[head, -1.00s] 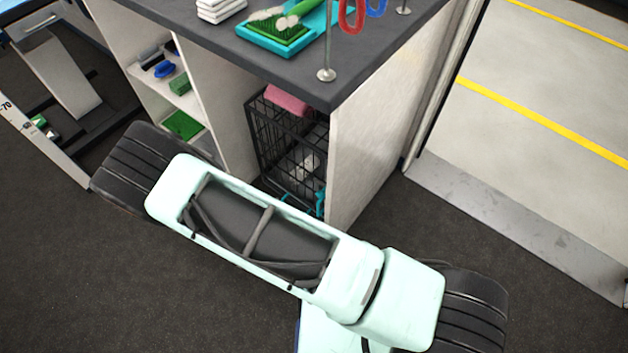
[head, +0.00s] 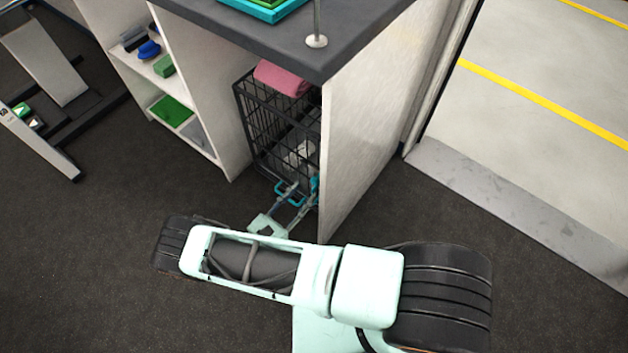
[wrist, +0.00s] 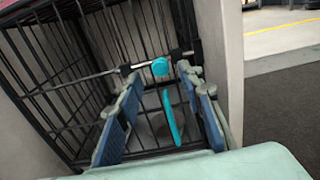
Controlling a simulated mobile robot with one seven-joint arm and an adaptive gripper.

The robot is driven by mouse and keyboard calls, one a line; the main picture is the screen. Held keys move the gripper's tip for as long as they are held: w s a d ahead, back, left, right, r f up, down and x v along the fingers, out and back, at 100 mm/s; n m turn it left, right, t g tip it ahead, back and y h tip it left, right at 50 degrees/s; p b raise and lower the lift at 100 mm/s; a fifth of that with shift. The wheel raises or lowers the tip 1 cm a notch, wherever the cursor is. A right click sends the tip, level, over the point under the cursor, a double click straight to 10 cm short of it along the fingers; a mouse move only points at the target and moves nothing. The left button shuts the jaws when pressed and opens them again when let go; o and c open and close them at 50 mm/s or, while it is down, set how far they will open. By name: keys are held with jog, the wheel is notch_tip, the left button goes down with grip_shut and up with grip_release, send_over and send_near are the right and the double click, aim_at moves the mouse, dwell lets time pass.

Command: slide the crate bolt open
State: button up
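The black wire crate (head: 262,125) stands in the open bay under the counter. Its front shows close up in the wrist view (wrist: 70,75). A metal bolt rod runs across its bars, with a round teal knob (wrist: 160,67) on it and a dark bracket at its right end. A teal handle (wrist: 172,118) hangs below the knob. My gripper (wrist: 159,78) is open, with blue-padded fingers left and right of the knob in the picture; I cannot tell whether they reach around it. In the head view, my gripper (head: 298,197) is low at the crate's front.
A pale side panel (head: 365,130) stands close to the right of the crate. A pink towel (head: 282,78) lies on top of the crate. Shelves (head: 170,85) with brushes are to the left.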

aim_at(313, 183)
jog(key=x, duration=0.6)
jog(key=shift+w+d+b, duration=0.15)
jog(key=shift+w+b, duration=0.15)
jog(key=shift+b, duration=0.1)
grip_shut()
